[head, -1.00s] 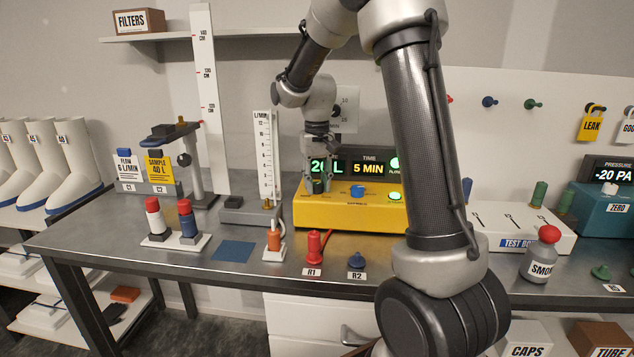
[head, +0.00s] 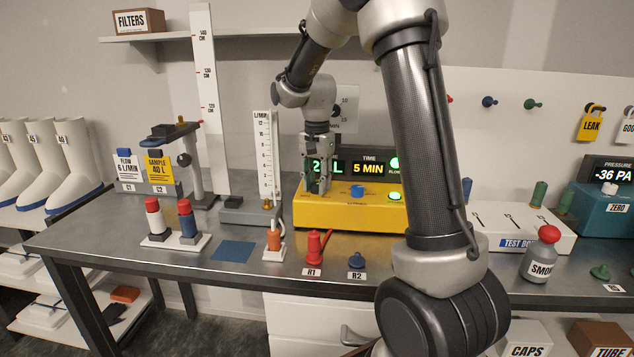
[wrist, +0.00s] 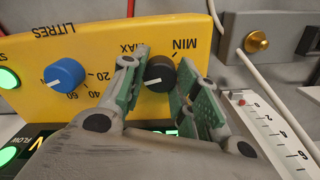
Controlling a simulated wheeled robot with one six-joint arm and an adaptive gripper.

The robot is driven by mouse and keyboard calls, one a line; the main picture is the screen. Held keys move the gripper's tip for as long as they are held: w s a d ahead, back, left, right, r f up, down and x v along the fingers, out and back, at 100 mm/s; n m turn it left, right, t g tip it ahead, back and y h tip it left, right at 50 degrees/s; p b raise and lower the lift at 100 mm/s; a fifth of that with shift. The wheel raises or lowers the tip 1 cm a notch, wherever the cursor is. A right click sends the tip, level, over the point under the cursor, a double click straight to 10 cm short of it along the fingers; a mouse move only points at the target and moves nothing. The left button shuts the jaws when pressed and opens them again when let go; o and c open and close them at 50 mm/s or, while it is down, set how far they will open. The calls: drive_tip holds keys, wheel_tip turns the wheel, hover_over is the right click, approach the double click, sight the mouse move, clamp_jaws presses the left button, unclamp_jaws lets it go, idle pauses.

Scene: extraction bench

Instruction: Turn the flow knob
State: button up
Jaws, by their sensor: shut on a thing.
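The flow knob (wrist: 160,74) is black with a pale pointer mark, on the yellow pump panel (wrist: 110,25) under MIN and MAX lettering, upside down in the wrist view. My gripper (wrist: 165,88) has its two green-padded fingers around the knob, one on each side, shut on it. In the head view my gripper (head: 318,184) is at the left end of the yellow pump (head: 345,216), and its fingers hide the knob. The pump's display (head: 368,168) reads 5 MIN under TIME; the litres number is partly covered by the gripper.
A blue litres knob (wrist: 65,75) sits close beside the gripper. The white L/min flow tube (head: 268,160) stands just left of the pump. Several small items, including a red-capped smoke bottle (head: 541,255), stand along the bench. A pressure display (head: 612,172) reads -36 PA.

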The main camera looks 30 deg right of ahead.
sight(317, 183)
drive_tip(key=shift+r+m, duration=0.1)
drive_tip(key=shift+m, duration=0.2)
drive_tip(key=o, duration=1)
wheel_tip(317, 183, up, 12)
drive_tip(key=shift+f, duration=0.1)
idle(0.5)
